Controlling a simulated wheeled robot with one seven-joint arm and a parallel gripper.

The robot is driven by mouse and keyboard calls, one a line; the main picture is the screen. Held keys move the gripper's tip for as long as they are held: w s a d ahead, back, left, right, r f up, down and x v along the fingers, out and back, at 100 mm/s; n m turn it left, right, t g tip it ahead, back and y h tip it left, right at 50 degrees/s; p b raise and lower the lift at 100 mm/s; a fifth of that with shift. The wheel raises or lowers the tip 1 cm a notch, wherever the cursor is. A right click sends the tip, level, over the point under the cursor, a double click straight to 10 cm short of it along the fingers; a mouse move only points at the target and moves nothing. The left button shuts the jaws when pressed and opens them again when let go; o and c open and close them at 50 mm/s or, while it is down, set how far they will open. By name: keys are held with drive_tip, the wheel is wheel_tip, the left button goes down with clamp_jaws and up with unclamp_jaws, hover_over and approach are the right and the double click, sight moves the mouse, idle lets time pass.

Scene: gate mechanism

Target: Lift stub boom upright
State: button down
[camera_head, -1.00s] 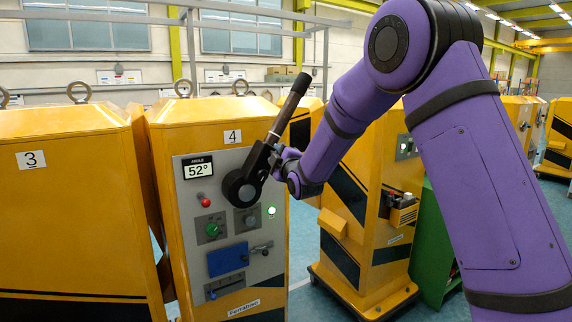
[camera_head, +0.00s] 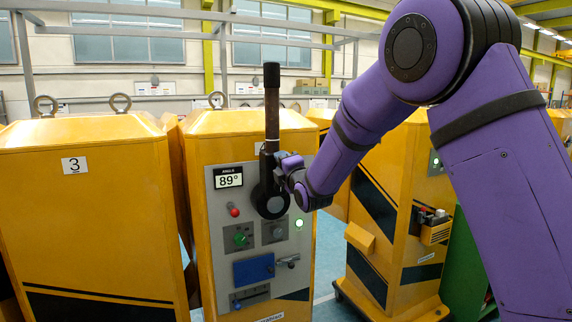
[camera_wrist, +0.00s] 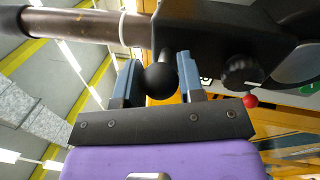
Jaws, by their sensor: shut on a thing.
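The stub boom (camera_head: 272,110) stands upright on the front of the yellow cabinet marked 4 (camera_head: 199,137). It has a brown shaft with a black tip and a black hub (camera_head: 270,198) at its base. The angle display (camera_head: 229,177) reads 89°. My gripper (camera_head: 282,165) is at the lower part of the boom, on its right side. In the wrist view my gripper (camera_wrist: 158,82) has its two blue fingers on either side of a black ball knob (camera_wrist: 160,81) on the boom, shut on it. The boom's shaft (camera_wrist: 90,27) also shows there.
The cabinet panel holds a red button (camera_head: 233,211), a green knob (camera_head: 240,238), a lit green lamp (camera_head: 299,223) and a blue block (camera_head: 254,269). Yellow cabinet 3 (camera_head: 85,215) stands close at left. Another yellow cabinet (camera_head: 395,230) stands at right, behind my arm.

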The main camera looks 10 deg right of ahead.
drive_tip(key=shift+a+r, duration=0.1)
drive_tip(key=c, duration=0.8)
unclamp_jaws()
drive_tip(key=shift+o, duration=0.2)
drive_tip(key=shift+s, duration=0.15)
drive_tip(key=v, duration=1)
drive_tip(key=shift+s+f, duration=0.2)
drive_tip(key=shift+s, duration=0.1)
drive_tip(key=shift+r, duration=0.1)
